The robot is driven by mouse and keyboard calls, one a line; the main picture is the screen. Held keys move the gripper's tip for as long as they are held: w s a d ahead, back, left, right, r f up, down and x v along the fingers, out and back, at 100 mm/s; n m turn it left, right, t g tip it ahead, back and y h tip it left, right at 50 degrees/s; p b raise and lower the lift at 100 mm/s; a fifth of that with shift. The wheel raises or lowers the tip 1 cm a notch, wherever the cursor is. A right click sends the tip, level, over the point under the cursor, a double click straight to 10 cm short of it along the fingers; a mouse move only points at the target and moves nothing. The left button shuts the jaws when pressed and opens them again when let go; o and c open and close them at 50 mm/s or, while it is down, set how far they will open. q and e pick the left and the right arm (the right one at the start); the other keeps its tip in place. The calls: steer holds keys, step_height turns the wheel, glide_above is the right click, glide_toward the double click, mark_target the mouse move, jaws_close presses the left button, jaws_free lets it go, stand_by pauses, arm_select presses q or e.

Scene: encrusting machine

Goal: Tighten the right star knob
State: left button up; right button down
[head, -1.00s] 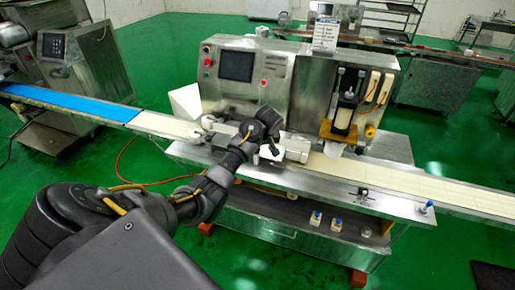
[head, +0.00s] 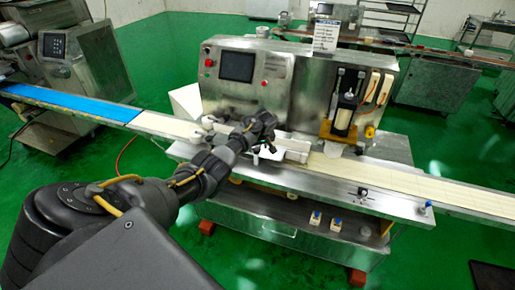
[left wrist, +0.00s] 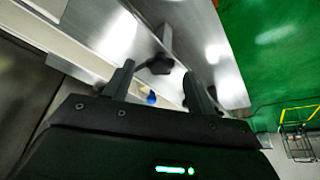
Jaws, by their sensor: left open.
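In the left wrist view a dark star knob (left wrist: 160,65) on a metal stem shows just beyond and between the fingertips of my left gripper (left wrist: 158,72). The fingers are apart and nothing is held; I cannot tell whether they touch the knob. In the head view my left gripper (head: 263,150) is over the conveyor at the middle of the encrusting machine (head: 290,85), and my wrist hides much of that spot. A small dark knob (head: 362,191) sits on the machine's front rail to the right; I cannot tell whether it is the same one. My right gripper is not in view.
A pale conveyor belt (head: 400,180) runs along the machine to the right, and a blue belt (head: 65,103) lies to the left. A blue-topped knob (head: 428,205) stands at the rail's right end. Green floor (head: 450,255) is open in front.

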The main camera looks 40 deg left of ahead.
arm_select(q)
steer(key=shift+x, duration=0.85)
steer(key=c, duration=1)
